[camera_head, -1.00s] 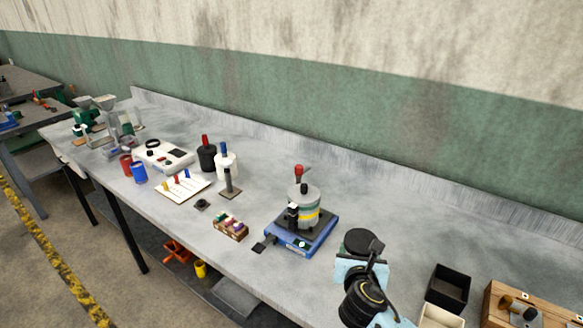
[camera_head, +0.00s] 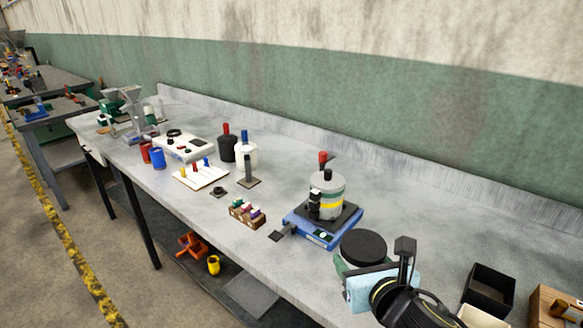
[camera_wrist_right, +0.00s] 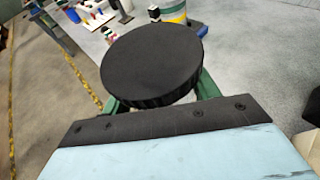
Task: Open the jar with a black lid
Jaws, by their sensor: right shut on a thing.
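The round black lid (camera_head: 363,247) is near the front of the bench, right of the blue device; it also shows large in the right wrist view (camera_wrist_right: 152,60). It looks roughly level, with a ridged side. My right gripper (camera_head: 350,268) has green fingers, which reach below the lid on both sides in the wrist view (camera_wrist_right: 160,100). It is shut there, on the lid or just under it. The jar body is hidden by the lid and gripper, so I cannot tell whether it is under the lid. My left gripper is not in view.
A blue device (camera_head: 322,226) with a grey striped canister stands left of the lid. A small tray of coloured items (camera_head: 247,214) lies farther left. A black open box (camera_head: 488,289) and a wooden box (camera_head: 548,307) stand at right. Bare bench lies behind the lid.

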